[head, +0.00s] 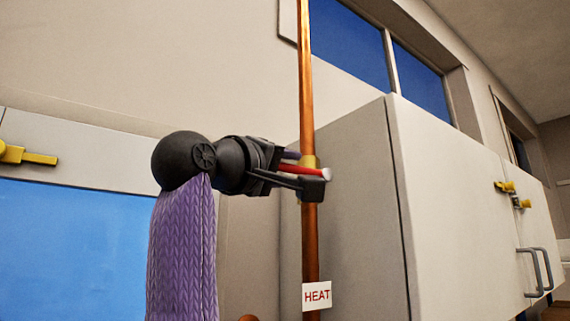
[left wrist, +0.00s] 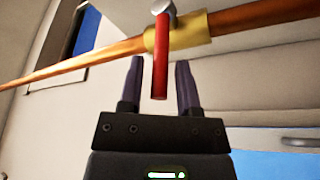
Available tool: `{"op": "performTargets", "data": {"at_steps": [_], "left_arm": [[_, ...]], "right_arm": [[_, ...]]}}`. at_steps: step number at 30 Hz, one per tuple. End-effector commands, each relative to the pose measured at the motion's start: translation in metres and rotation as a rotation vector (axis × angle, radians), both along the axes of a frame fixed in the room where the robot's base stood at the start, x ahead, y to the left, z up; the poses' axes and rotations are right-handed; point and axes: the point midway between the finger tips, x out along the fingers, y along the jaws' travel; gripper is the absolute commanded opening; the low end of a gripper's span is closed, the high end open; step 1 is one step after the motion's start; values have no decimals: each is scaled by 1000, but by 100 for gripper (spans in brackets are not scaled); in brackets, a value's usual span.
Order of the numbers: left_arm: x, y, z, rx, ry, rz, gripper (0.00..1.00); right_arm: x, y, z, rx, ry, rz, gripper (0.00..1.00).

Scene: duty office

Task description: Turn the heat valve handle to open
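The heat valve has a brass body (head: 309,161) on a vertical copper pipe (head: 306,80), above a white HEAT label (head: 317,296). Its red handle (head: 303,169) lies across the pipe, with a pale grey end at the right. My left gripper (head: 302,172) is at the valve, its fingers on either side of the handle. In the left wrist view the red handle (left wrist: 161,60) hangs between the open fingers (left wrist: 160,64), with a gap visible on both sides. The handle's pivot and brass body (left wrist: 190,32) are just beyond the fingertips. My right gripper is not in view.
A pale grey cabinet (head: 450,200) with yellow latches and grey handles stands close behind and right of the pipe. A blue panel (head: 70,250) with a yellow latch (head: 25,155) is at the left. Windows (head: 347,42) are high on the wall.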

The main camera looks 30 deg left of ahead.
Motion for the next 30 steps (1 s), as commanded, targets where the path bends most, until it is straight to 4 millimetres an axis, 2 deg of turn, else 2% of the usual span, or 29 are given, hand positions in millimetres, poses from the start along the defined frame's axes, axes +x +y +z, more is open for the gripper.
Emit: {"op": "performTargets", "data": {"at_steps": [1, 5, 6, 30], "left_arm": [[0, 0, 0, 0, 0, 0, 30], [0, 0, 0, 0, 0, 0, 3], [0, 0, 0, 0, 0, 0, 0], [0, 0, 0, 0, 1, 1, 0]], "right_arm": [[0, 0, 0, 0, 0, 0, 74], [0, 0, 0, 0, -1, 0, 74], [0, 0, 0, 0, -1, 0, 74], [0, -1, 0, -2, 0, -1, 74]]}}
